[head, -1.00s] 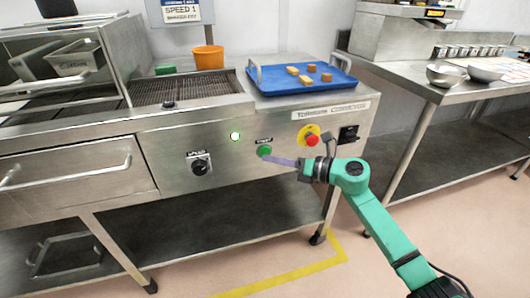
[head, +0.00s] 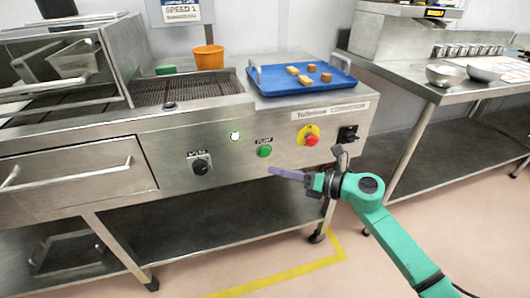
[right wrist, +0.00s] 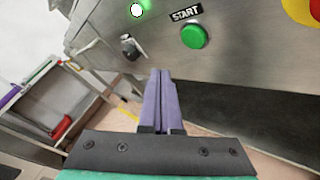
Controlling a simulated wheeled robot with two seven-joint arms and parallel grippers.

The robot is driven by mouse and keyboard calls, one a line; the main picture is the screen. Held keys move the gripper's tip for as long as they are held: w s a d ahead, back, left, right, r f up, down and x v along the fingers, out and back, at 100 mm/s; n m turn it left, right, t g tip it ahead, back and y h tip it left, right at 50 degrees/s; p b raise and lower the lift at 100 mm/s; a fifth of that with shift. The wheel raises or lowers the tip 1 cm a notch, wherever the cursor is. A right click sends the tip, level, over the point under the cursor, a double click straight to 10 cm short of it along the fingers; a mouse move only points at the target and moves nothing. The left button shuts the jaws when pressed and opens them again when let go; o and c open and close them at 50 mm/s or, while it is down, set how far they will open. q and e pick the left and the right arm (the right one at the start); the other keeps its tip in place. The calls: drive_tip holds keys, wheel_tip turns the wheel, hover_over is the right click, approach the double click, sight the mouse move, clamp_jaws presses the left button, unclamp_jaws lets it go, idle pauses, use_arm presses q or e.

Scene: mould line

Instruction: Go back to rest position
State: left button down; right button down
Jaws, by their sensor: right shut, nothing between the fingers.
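My right gripper (head: 272,171) is shut and empty, its purple fingers pointing left, in front of the conveyor's steel panel. It is below and slightly right of the green start button (head: 264,151) and apart from it. In the right wrist view the closed fingers (right wrist: 160,80) stand side by side, with the start button (right wrist: 194,36) above and to the right of their tips. A light (head: 235,136) on the panel glows green-white. My left gripper is not in view.
The conveyor (head: 230,170) carries a blue tray (head: 290,91) with several small blocks. A red stop button (head: 311,140) and a black speed knob (head: 200,167) sit on its panel. A steel table (head: 440,90) with bowls stands right. Floor in front is clear.

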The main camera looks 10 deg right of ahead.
drive_tip(key=shift+f, duration=0.1)
idle(0.5)
